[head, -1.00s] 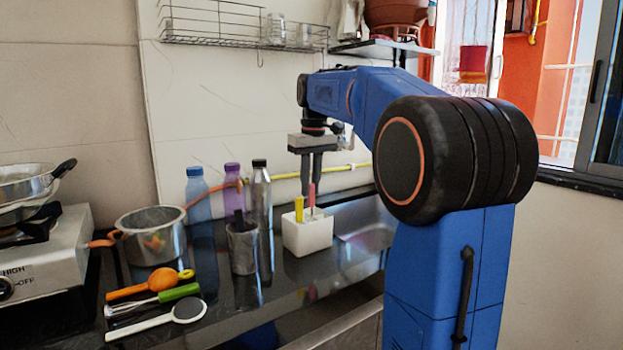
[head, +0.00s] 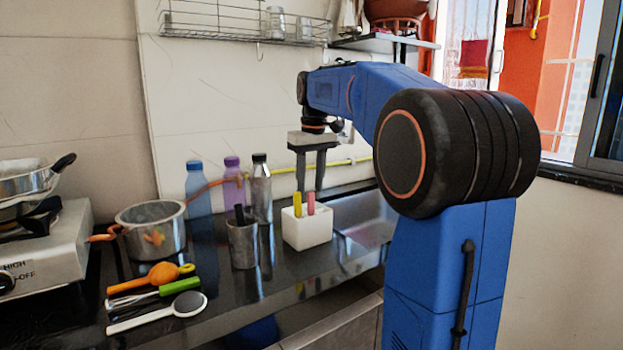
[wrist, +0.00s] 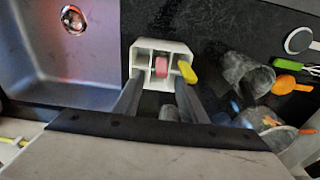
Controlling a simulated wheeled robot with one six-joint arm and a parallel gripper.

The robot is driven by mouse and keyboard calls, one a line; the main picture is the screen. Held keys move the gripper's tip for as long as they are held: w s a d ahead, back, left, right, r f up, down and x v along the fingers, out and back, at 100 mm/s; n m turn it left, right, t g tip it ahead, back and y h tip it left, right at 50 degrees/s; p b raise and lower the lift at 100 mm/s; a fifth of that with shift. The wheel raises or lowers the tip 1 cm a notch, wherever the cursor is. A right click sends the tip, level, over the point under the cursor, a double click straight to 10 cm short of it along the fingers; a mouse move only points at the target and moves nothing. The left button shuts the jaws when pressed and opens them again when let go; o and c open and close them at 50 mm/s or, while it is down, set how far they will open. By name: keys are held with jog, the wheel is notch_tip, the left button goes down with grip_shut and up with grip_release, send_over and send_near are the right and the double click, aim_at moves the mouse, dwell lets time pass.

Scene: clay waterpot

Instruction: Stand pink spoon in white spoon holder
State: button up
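The pink spoon (head: 311,203) stands upright in the white spoon holder (head: 307,232), with only its pink end showing above the rim. In the wrist view the pink end (wrist: 161,66) sits in a middle compartment of the holder (wrist: 141,57). A yellow-handled utensil (head: 297,204) stands in the same holder and leans outward in the wrist view (wrist: 187,72). My gripper (head: 311,188) is open and empty, with its fingers apart above and close to the holder. The lower part of the spoon is hidden inside the holder.
A metal tumbler (head: 242,246) with a dark handle stands left of the holder, with several bottles (head: 230,190) behind. A pot (head: 150,232), loose utensils (head: 155,312) and a stove (head: 45,245) are farther left. A sink (wrist: 65,65) lies on the holder's other side.

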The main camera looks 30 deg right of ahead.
notch_tip(320, 180, up, 18)
jog(key=s, duration=0.2)
jog(key=shift+f, duration=0.2)
dwell(0.8)
